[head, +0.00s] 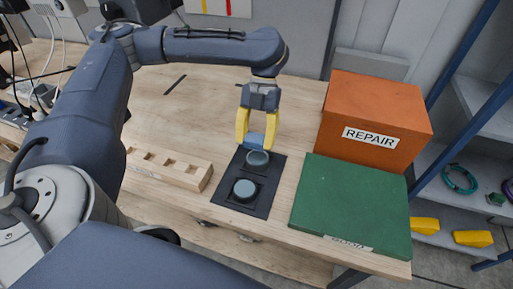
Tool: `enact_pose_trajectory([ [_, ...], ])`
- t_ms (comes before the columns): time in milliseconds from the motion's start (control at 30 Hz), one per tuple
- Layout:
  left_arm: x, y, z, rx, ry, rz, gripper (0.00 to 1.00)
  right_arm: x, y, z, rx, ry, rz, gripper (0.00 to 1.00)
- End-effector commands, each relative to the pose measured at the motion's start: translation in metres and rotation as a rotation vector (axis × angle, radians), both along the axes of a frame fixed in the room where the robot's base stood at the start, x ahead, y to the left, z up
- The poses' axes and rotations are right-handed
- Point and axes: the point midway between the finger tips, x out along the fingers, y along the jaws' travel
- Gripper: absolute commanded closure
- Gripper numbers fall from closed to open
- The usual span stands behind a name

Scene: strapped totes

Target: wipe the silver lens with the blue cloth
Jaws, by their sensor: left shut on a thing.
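My left gripper (257,126) reaches down over the far end of a black mat, its yellow fingers shut on the blue cloth (255,140). The cloth hangs just above or against the far edge of the lens with the lighter, greyish rim (258,159), which looks like the silver lens; I cannot tell if they touch. A second round lens with a dark rim (244,190) sits nearer on the same black mat (262,207). My right gripper is not in view.
A wooden block with square holes (190,175) lies left of the mat. A green box (350,205) stands close on the right, with an orange box labelled REPAIR (378,105) behind it. The table behind the gripper is mostly clear.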

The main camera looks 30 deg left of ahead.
Motion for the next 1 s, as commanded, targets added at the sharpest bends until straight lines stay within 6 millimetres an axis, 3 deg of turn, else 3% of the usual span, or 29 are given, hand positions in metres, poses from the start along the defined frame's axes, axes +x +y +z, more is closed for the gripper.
enact_pose_trajectory([
  [500,-0.003,0.004,-0.005,0.000,0.000,0.009,0.76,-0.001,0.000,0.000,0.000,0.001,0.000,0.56],
  [1000,0.000,-0.001,-0.045,-0.001,0.001,-0.001,0.76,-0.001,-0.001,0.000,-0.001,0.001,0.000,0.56],
])
